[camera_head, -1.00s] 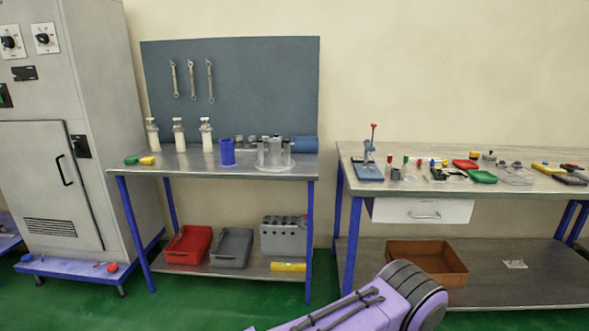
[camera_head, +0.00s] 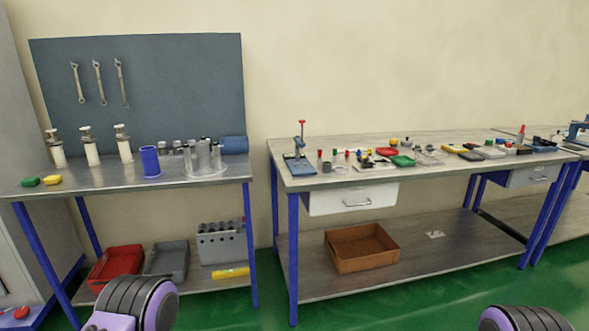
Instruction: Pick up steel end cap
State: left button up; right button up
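I cannot tell for certain which piece is the steel end cap. Several small grey metal cylinders (camera_head: 177,146) stand at the back of the left bench, beside a clear round holder (camera_head: 205,160). A small dark grey cylinder (camera_head: 326,167) stands on the right bench near the blue press (camera_head: 300,165). All are small and far off, with no gripper near them. Only black and purple links of my arms show at the bottom left and bottom right. Neither gripper is in view.
The left bench (camera_head: 100,182) also holds white bottles (camera_head: 92,150) and a blue cup (camera_head: 150,161). The right bench (camera_head: 430,145) has a white drawer (camera_head: 353,198) and a brown crate (camera_head: 362,247) below. Green floor (camera_head: 400,300) in front is clear.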

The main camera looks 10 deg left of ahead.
aim_at(326, 166)
jog(key=z, duration=0.85)
jog(key=i, duration=1)
jog(key=z, duration=0.5)
jog(key=i, duration=0.9)
jog(key=u, duration=0.95)
jog(key=i, duration=0.6)
jog(key=u, duration=0.6)
